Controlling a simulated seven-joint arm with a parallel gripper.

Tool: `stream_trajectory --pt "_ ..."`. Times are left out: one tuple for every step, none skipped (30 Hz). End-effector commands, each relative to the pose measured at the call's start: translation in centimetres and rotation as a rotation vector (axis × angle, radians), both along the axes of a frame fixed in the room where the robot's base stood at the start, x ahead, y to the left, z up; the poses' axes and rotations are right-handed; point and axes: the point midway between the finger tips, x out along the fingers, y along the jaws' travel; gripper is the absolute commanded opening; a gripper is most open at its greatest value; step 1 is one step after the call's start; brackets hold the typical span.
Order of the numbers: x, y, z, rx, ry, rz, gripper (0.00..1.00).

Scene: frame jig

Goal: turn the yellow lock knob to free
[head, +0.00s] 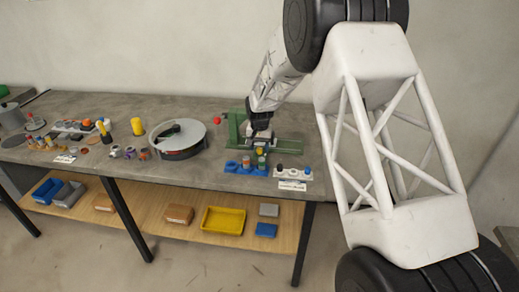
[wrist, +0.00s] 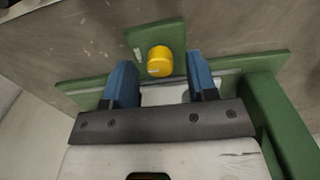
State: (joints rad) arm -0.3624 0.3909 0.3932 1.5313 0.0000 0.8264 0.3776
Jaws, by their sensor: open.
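The yellow lock knob (wrist: 160,61) is round and sits on a green plate (wrist: 168,34) of the jig in the wrist view. A short pale mark shows on its face. My gripper (wrist: 160,75) is open, with one blue finger to the left of the knob and one to the right. Gaps show between the knob and both fingers, and nothing is held.
In the wrist view a green upright (wrist: 278,125) stands close on the right. In the head view a blue holder (head: 240,169) and a white tray (head: 292,173) with small parts lie in front of the jig. A round turntable (head: 178,152) stands to the left.

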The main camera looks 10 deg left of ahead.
Motion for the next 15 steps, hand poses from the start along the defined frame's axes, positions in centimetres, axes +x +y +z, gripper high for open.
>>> stream_trajectory --pt "0.0 0.0 0.6 0.001 -0.002 0.000 0.53" --pt "0.0 0.0 1.0 0.001 -0.002 0.000 0.53" --pt "0.0 0.0 1.5 0.001 -0.002 0.000 0.53" --pt "0.1 0.0 1.8 0.001 -0.002 0.000 0.53" --pt "0.1 0.0 2.2 0.001 -0.002 0.000 0.53" --pt "0.0 0.0 2.8 0.001 -0.002 0.000 0.53" --pt "0.0 0.0 3.2 0.001 -0.002 0.000 0.53" --pt "0.0 0.0 3.6 0.001 -0.002 0.000 0.53" --pt "0.0 0.0 4.1 0.001 -0.003 0.000 0.53" --pt "0.0 0.0 4.4 0.001 -0.002 0.000 0.53" --pt "0.0 0.0 4.7 0.001 -0.002 0.000 0.53" --pt "0.0 0.0 5.1 0.000 -0.001 0.000 0.53" --pt "0.0 0.0 5.3 0.000 -0.001 0.000 0.53" --pt "0.0 0.0 5.6 0.000 -0.001 0.000 0.53" --pt "0.0 0.0 5.8 0.000 -0.001 0.000 0.53"
